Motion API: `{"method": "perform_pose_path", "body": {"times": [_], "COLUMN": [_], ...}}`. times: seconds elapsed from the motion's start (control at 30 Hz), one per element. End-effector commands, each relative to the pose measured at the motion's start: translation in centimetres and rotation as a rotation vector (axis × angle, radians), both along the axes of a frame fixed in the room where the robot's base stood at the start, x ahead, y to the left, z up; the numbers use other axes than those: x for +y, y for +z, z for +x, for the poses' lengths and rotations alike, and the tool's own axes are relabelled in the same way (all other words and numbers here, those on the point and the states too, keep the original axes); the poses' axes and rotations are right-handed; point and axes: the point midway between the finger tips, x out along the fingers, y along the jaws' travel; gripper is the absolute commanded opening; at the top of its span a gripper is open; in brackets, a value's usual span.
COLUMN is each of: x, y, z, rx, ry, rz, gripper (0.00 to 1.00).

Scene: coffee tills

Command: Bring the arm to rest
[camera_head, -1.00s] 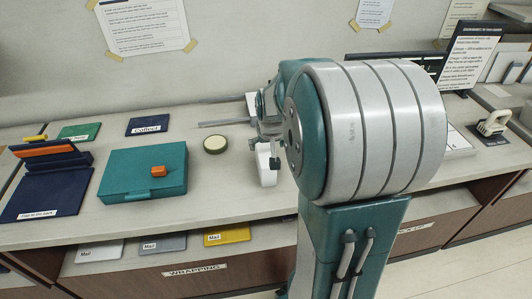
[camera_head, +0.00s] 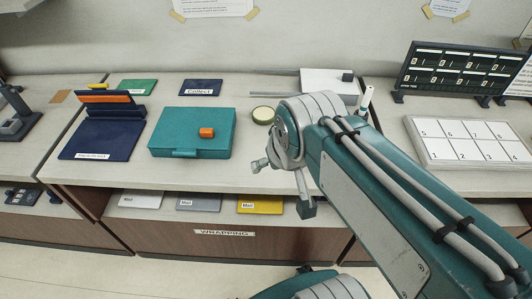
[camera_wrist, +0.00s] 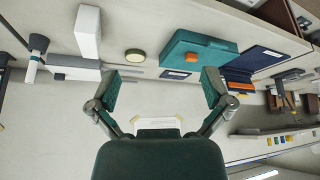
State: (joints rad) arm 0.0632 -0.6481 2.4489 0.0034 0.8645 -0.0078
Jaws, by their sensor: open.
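My gripper (camera_wrist: 160,88) is open and empty in the wrist view, with its two fingers spread wide apart. Between and beyond the fingers are the counter edge, the wall and a paper sheet. In the head view my arm reaches from the lower right up to the middle, with its wrist over the front part of the counter (camera_head: 225,172). The gripper is partly hidden there by the wrist. Nothing is seen held in it.
A teal case (camera_head: 190,142) with an orange block (camera_head: 206,132) on top lies left of my wrist. A round tin (camera_head: 263,115) is close beside it. A dark blue stand (camera_head: 105,138) is farther left. A numbered white board (camera_head: 470,155) and a dark display (camera_head: 455,72) are at right.

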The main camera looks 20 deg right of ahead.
Motion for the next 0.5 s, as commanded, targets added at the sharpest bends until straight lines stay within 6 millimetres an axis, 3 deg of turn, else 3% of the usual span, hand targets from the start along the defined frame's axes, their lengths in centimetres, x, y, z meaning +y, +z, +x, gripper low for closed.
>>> {"method": "perform_pose_path", "body": {"times": [0.17, 0.5], "x": [1.5, 1.6], "y": [-0.1, -0.1], "z": [-2.4, -2.6], "rx": [-0.016, -0.015], "ry": [0.053, 0.058], "rz": [0.0, 0.0], "gripper": [1.0, 1.0]}}
